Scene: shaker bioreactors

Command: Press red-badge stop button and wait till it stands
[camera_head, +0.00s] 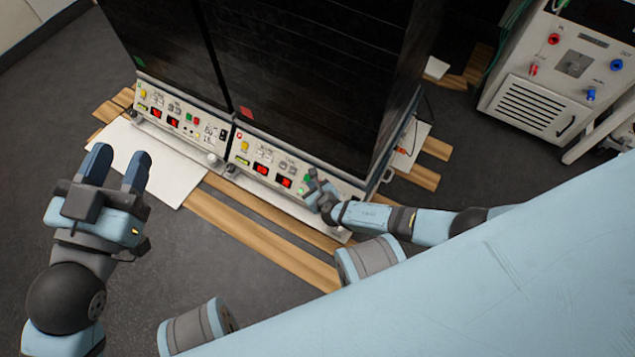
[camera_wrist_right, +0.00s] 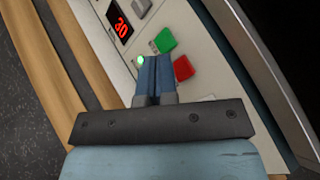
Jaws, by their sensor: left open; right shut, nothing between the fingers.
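The right shaker cabinet carries a red badge (camera_head: 246,112) on its dark front. Its control panel (camera_head: 255,151) has red displays and small switches. My right gripper (camera_head: 316,186) is at the right end of this panel. In the right wrist view, the shut, empty fingers (camera_wrist_right: 154,62) point at the panel. The red button (camera_wrist_right: 184,68) lies just right of the fingertips, the green button (camera_wrist_right: 165,40) just beyond them. A green lamp (camera_wrist_right: 140,60) glows to their left. I cannot tell whether the fingers touch the panel. My left gripper (camera_head: 121,160) is open and empty, away from the cabinets.
The left cabinet carries a green badge (camera_head: 140,62) and a similar panel (camera_head: 180,112). A red digital display (camera_wrist_right: 120,22) is lit near the buttons. Wooden planks (camera_head: 262,236) and a white sheet (camera_head: 150,160) lie on the floor. A white instrument (camera_head: 535,95) stands at the right.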

